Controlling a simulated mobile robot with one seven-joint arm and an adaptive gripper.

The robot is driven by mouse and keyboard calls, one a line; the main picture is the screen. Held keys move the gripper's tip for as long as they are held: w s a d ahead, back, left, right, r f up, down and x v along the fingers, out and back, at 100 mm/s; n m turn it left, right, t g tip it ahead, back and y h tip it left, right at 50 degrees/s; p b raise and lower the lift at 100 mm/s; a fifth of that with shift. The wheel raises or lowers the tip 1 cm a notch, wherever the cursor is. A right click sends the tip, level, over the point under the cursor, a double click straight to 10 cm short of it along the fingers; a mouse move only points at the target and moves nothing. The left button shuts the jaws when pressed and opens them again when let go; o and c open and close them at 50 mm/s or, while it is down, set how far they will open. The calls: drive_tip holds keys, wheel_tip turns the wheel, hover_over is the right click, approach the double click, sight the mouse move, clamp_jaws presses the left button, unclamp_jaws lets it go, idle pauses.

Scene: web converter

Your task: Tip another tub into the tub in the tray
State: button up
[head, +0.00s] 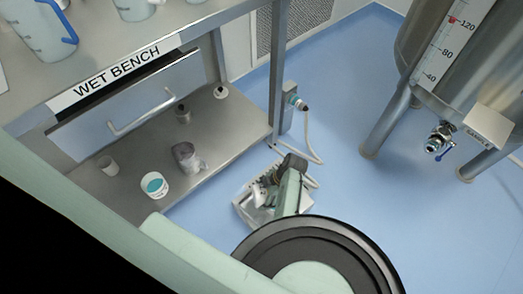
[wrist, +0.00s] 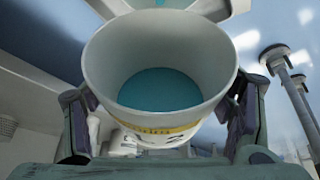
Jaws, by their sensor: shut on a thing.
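My gripper (wrist: 162,118) is shut on a white tub (wrist: 205,65), with one finger on each side. The tub's mouth faces the wrist camera, and teal content shows deep inside it. A yellow marking shows low on its wall. Part of another pale, round-rimmed thing (wrist: 228,8) shows beyond it at the top edge, with a little teal inside. In the head view my gripper (head: 275,178) is over the metal tray (head: 247,216) on the floor side of the bench. My arm hides much of the tray. White items in it are too small to tell apart.
A hose (head: 317,145) hangs behind my gripper. A steel tank (head: 440,60) stands right.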

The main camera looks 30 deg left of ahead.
drive_tip(key=shift+w+d+r+g+y+b, duration=0.15)
drive_tip(key=shift+w+d+g+y+b, duration=0.05)
drive_tip(key=shift+g+y+b, duration=0.35)
drive_tip(key=shift+w+d+r+y+b, duration=0.1)
drive_tip(key=shift+d+y+b, duration=0.05)
drive_tip(key=shift+y+b, duration=0.2)
drive_tip(key=shift+r, duration=0.1)
idle(0.5)
